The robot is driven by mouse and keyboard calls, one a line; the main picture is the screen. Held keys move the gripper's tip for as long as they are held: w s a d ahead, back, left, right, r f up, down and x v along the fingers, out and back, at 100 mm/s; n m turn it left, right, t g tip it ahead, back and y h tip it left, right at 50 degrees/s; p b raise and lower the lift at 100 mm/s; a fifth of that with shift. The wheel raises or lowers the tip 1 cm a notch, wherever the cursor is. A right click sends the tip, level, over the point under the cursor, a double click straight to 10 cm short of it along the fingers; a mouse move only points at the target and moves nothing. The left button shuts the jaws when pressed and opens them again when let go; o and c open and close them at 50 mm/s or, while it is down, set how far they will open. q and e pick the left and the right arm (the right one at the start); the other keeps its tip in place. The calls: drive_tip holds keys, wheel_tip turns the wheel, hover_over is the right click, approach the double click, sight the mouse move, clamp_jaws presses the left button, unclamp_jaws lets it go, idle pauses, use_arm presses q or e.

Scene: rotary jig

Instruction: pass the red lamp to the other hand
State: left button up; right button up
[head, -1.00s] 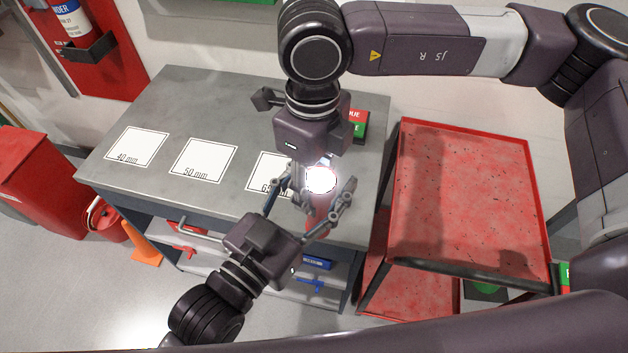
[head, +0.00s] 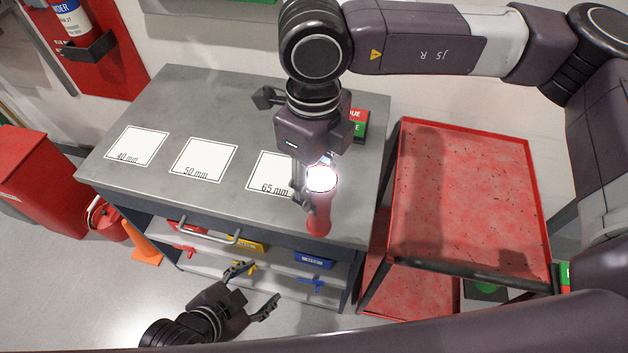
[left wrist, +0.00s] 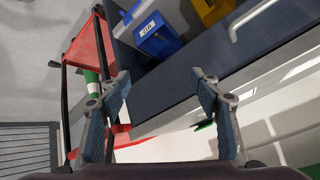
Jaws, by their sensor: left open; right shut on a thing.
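The red lamp (head: 318,219) has a red handle and a glowing white head (head: 321,179). In the head view it is held above the right end of the grey workbench. My right gripper (head: 307,190) comes down from above and is shut on the lamp. My left gripper (head: 254,285) is open and empty in front of the bench, low and to the left of the lamp, apart from it. In the left wrist view its two fingers (left wrist: 160,95) are spread with nothing between them. The lamp does not show in that view.
The workbench (head: 150,110) carries white cards marked 40 mm (head: 138,146), 50 mm (head: 204,160) and 65 mm (head: 266,174). Coloured bins, including a blue one (head: 313,259), stand on the shelf below. A red tray cart (head: 460,200) stands at the right. An orange cone (head: 140,243) stands at the left.

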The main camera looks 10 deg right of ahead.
use_arm(q)
drive_tip(key=s+a+f+n+g+y, duration=0.1)
drive_tip(key=s+a+f, duration=0.1)
drive_tip(key=a+f, duration=0.45)
drive_tip(key=s+a+f+n+g+y, duration=0.1)
drive_tip(key=s+a+f+y, duration=0.15)
drive_tip(key=f, duration=0.75)
drive_tip(key=s+a+f+n+g+y, duration=0.1)
drive_tip(key=s+a+f+g, duration=0.15)
drive_tip(key=a+f, duration=0.45)
drive_tip(key=s+d+f+n+g, duration=0.1)
drive_tip(key=s+f+n, duration=0.5)
drive_tip(key=s+f, duration=1)
drive_tip(key=shift+s+d+f+n, duration=0.25)
drive_tip(key=shift+d+f+n, duration=0.15)
drive_tip(key=shift+f, duration=0.35)
drive_tip(key=shift+g, duration=0.25)
